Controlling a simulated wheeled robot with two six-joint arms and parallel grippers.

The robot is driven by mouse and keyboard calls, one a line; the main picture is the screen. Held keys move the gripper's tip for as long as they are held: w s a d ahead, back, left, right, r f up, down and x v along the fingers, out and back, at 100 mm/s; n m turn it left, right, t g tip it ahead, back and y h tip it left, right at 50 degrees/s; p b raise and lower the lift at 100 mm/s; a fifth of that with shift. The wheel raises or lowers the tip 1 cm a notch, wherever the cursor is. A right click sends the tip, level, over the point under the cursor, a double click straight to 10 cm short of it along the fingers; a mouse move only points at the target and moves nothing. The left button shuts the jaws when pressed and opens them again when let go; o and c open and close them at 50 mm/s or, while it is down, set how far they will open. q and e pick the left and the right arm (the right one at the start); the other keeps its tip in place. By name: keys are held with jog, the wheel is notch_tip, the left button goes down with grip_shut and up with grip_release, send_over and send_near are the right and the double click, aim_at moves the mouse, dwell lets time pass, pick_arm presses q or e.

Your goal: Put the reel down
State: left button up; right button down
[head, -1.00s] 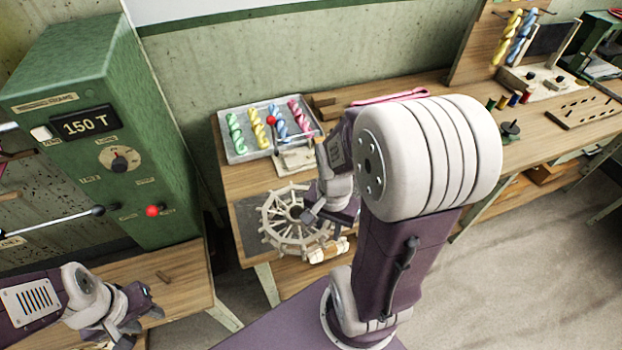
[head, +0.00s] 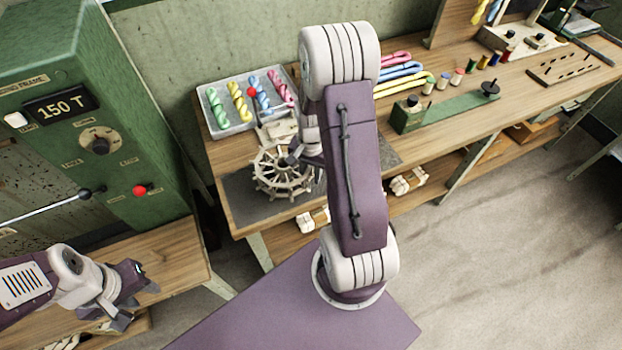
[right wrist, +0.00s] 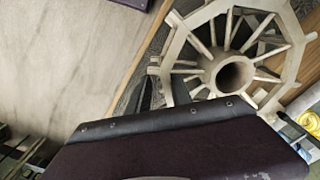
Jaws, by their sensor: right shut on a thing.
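The pale wooden reel (head: 280,184), a spoked wheel with a round hub, is over the dark mat (head: 241,203) on the bench. My right gripper (head: 293,158) is shut on it at its upper right side, partly hidden by my own arm. In the right wrist view the reel (right wrist: 214,64) shows its open hub and spokes, with the dark gripper body across the bottom; the fingertips are hidden there. I cannot tell whether the reel touches the mat. My left gripper (head: 138,302) is open and empty over the lower left bench.
A tray (head: 236,126) of coloured skeins stands behind the reel. A green machine (head: 150,110) reading 150 T rises at the left. More skeins, small spools and a green stand (head: 408,117) are to the right. The mat's front left part is bare.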

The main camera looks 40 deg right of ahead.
jog(key=f, duration=0.3)
jog(key=shift+w, duration=0.3)
jog(key=shift+s, duration=0.15)
jog(key=shift+s+f, duration=0.1)
jog(key=c, duration=1.1)
grip_release()
jog(key=shift+c, duration=0.2)
notch_tip(320, 180, up, 12)
jog(key=shift+r+p, duration=0.2)
jog(key=shift+p, duration=0.15)
jog(key=s+a+n, duration=0.2)
jog(key=a+n, duration=0.3)
jog(key=a, duration=0.2)
jog(key=s+a+f+n+t, duration=0.1)
jog(key=s+a+n, duration=0.2)
jog(key=a+n, duration=0.3)
jog(key=shift+s+a, duration=0.25)
jog(key=shift+a, duration=0.1)
